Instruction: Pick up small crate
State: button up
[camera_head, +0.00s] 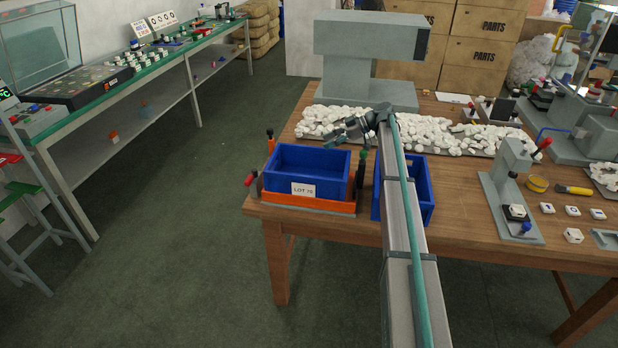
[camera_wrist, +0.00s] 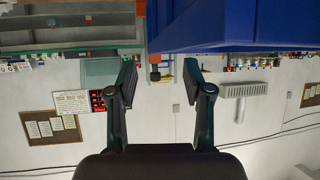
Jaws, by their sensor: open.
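A blue crate (camera_head: 334,191) with a white label reading "LOT" sits upright in an orange-fronted base (camera_head: 300,202) at the table's front left corner. A second blue crate (camera_head: 426,192) stands to its right, partly hidden behind my arm. Which one is the small crate I cannot tell for sure. My gripper (camera_head: 350,128) is above and behind the labelled crate, near the white parts. In the wrist view, my gripper (camera_wrist: 162,76) is open with nothing between its fingers. A blue crate wall (camera_wrist: 235,25) fills the upper right there, apart from the fingers.
White parts (camera_head: 440,134) are heaped behind the crates. A grey machine (camera_head: 370,40) stands at the back. Coloured-handled clamps, one with a red knob (camera_head: 250,180), flank the labelled crate. A small press (camera_head: 512,190) stands at right. The floor (camera_head: 180,240) at left is clear.

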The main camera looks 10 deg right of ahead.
aim_at(312, 148)
jog(key=shift+p+x, duration=1.15)
jog(key=shift+x, duration=2.6)
grip_shut()
